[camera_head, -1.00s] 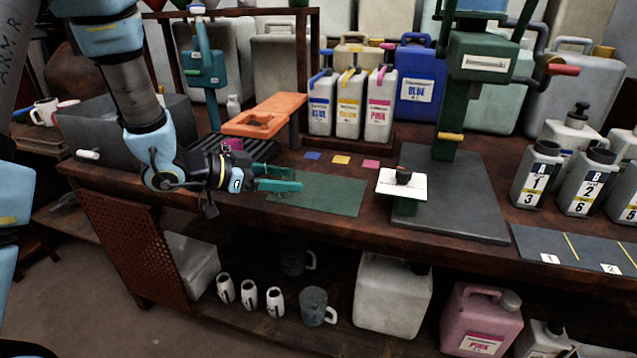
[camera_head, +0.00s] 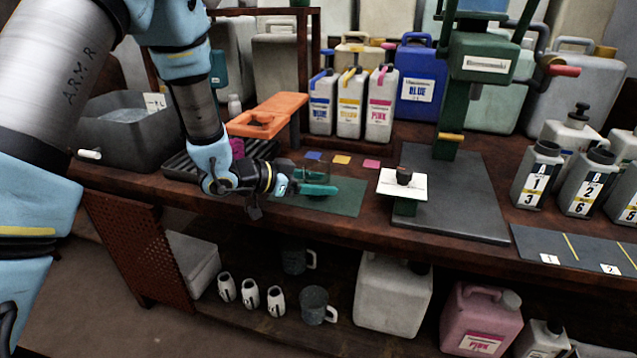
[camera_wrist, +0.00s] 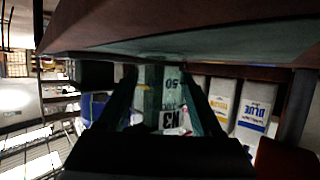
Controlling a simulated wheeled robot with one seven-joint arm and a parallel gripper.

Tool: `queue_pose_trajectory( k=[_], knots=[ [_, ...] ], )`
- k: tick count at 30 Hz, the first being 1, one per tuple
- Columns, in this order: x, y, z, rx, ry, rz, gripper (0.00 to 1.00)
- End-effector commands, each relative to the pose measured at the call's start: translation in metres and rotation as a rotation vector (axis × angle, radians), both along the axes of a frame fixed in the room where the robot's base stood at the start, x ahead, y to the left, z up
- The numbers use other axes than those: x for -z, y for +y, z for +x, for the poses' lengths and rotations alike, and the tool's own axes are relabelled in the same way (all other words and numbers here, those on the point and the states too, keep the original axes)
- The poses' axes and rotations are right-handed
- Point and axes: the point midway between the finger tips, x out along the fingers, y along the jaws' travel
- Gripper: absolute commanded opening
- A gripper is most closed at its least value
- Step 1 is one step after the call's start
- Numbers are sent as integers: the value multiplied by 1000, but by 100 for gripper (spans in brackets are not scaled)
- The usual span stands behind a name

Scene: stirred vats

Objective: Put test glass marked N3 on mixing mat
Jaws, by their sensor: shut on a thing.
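My gripper (camera_head: 318,183) is over the green mixing mat (camera_head: 345,203) at the front of the bench. Its teal fingers are shut on a clear test glass (camera_head: 317,170), faint in the head view and apparently upright. In the wrist view the glass (camera_wrist: 168,95) sits between the two dark fingers and shows the mark N3 and a scale number 50. The mat (camera_wrist: 225,55) also shows in the wrist view, close to the end of the glass. I cannot tell whether the glass touches the mat.
Blue, yellow and pink colour patches (camera_head: 341,160) lie behind the mat. An orange rack (camera_head: 268,115) and labelled jugs (camera_head: 349,105) stand behind. The mat's right part is clear.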

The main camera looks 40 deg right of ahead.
Motion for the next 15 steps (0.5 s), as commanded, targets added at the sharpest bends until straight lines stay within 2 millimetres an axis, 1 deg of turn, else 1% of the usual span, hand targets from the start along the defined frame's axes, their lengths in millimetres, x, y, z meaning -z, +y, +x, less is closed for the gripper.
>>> queue_pose_trajectory(
  k=[5,6,13,14,15],
  knots=[
    [4,0,0,0,0,0,0],
    [3,0,0,0,0,0,69],
    [3,0,0,0,0,0,95],
    [3,0,0,0,0,0,97],
    [3,0,0,0,0,0,97]
  ],
)
